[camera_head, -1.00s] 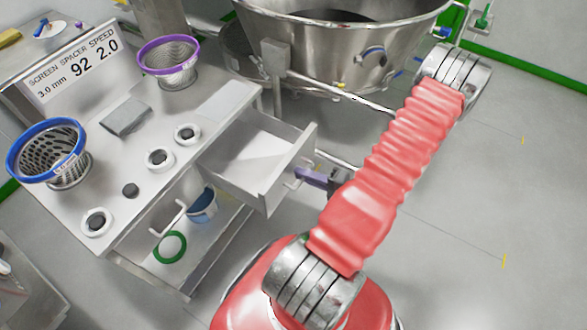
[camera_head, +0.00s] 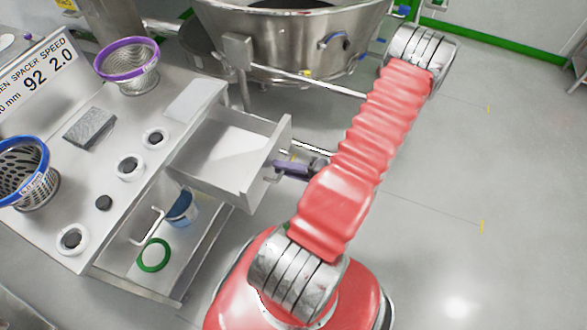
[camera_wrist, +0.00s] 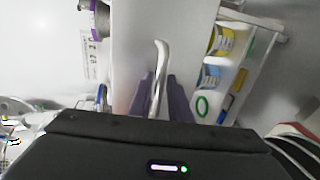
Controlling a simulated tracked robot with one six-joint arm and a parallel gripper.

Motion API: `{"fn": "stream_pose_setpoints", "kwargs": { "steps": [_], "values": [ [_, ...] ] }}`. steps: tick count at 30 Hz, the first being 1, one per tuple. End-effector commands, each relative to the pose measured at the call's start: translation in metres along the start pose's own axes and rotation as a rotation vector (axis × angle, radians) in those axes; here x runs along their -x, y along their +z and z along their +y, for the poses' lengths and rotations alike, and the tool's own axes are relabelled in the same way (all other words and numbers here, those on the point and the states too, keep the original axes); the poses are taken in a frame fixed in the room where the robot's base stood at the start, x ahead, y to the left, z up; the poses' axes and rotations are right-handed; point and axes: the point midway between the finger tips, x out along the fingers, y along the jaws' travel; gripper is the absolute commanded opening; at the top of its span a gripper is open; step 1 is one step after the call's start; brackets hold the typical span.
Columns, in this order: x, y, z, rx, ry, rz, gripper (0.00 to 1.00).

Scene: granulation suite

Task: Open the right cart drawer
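The right cart drawer (camera_head: 222,152) is pulled out of the cart (camera_head: 135,112), its pale, empty inside visible in the head view. Its bar handle (camera_head: 270,174) is on the drawer front and also shows in the wrist view as a silver bar (camera_wrist: 160,72). My gripper (camera_head: 284,167) is at this handle, with purple fingers. In the wrist view the gripper (camera_wrist: 160,92) has one finger on each side of the bar, with narrow gaps showing, so it looks open around the handle. Any contact at the fingertips is hard to make out.
A lower left drawer (camera_head: 140,265) is open too, holding a blue cup (camera_head: 182,207) and a green ring (camera_head: 154,255). Sieves and rings stand on the cart top. A large steel bowl (camera_head: 290,45) stands behind. Floor at the right is clear.

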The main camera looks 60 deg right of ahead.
Motion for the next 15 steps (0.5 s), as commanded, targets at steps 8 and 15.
{"fn": "stream_pose_setpoints", "kwargs": {
  "steps": [8, 15],
  "values": [
    [0.018, 0.001, 0.000, 0.000, 0.001, -0.004, 0.17],
    [0.047, 0.001, 0.000, 0.001, 0.000, -0.004, 0.17]
  ]
}}
